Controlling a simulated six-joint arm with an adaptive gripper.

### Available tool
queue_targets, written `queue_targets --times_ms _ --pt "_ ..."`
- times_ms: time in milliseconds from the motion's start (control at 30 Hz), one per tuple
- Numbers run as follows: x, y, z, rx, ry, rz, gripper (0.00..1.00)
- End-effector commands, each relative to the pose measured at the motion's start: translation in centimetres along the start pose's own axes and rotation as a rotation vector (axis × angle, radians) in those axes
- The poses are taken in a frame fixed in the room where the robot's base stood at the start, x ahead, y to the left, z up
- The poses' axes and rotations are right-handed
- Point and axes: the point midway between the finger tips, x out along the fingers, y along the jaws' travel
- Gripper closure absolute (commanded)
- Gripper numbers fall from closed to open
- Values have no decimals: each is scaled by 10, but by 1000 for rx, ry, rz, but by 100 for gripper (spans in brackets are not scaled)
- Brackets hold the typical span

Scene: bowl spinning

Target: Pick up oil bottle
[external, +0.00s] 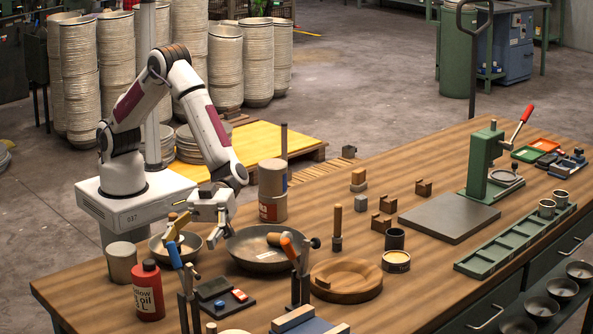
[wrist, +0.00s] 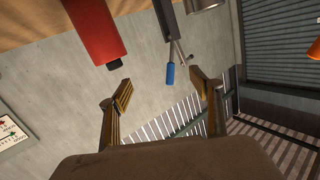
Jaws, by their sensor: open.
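The oil bottle (external: 148,295) is red with a black cap and a pale label reading "oil". It stands upright at the near left of the bench in the external view. It also shows in the wrist view (wrist: 95,28) at the upper left, upside down, beyond my left finger. My gripper (external: 174,228) is open and empty, above and to the right of the bottle. In the wrist view my gripper (wrist: 161,84) has its two brass-coloured fingers spread wide, with nothing between them and the bottle apart from both.
A blue-handled tool (external: 175,256) stands just right of the bottle and shows ahead of the fingers in the wrist view (wrist: 170,75). A beige pot (external: 121,263) is behind the bottle.

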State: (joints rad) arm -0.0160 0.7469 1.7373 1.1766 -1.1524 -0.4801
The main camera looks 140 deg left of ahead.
Motion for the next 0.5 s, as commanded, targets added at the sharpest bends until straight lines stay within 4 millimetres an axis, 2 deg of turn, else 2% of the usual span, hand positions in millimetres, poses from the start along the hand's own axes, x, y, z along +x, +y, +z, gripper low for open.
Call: queue_targets --times_ms 33,200,500 --pt "3 7 9 -14 15 35 36" --pt "8 32 29 -56 67 146 36" --pt "8 58 47 -104 119 258 36"
